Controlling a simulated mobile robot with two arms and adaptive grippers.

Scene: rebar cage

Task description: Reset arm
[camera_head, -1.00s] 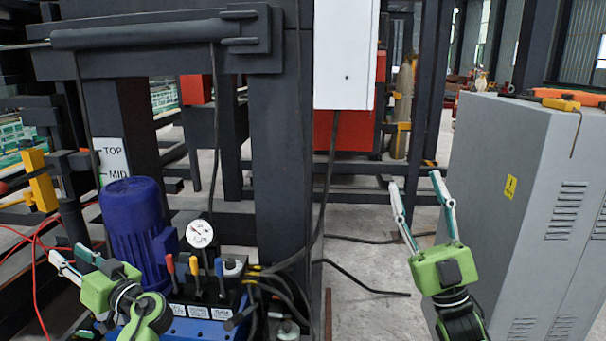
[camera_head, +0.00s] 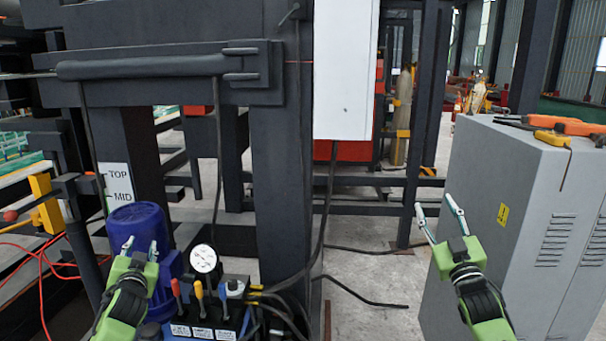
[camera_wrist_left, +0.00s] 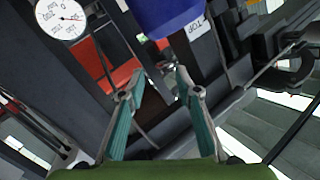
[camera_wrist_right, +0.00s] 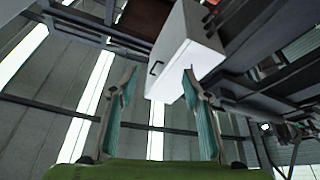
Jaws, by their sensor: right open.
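My left gripper (camera_head: 140,246) is in front of the blue motor (camera_head: 137,222) in the head view. Its fingers point up and stand apart with nothing between them. In the left wrist view its two teal fingers (camera_wrist_left: 160,90) are spread and empty, with part of the blue motor (camera_wrist_left: 165,15) beyond. My right gripper (camera_head: 438,215) is raised in free air to the left of the grey cabinet (camera_head: 520,200). Its fingers are apart and empty. The right wrist view shows the same open fingers (camera_wrist_right: 160,85) with the white box beyond.
A pump unit with coloured levers (camera_head: 199,292) and a dial gauge (camera_head: 203,259) stands right of my left gripper. A white box (camera_head: 344,75) hangs on a dark frame (camera_head: 281,170). Orange and yellow tools (camera_head: 553,138) lie on the cabinet.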

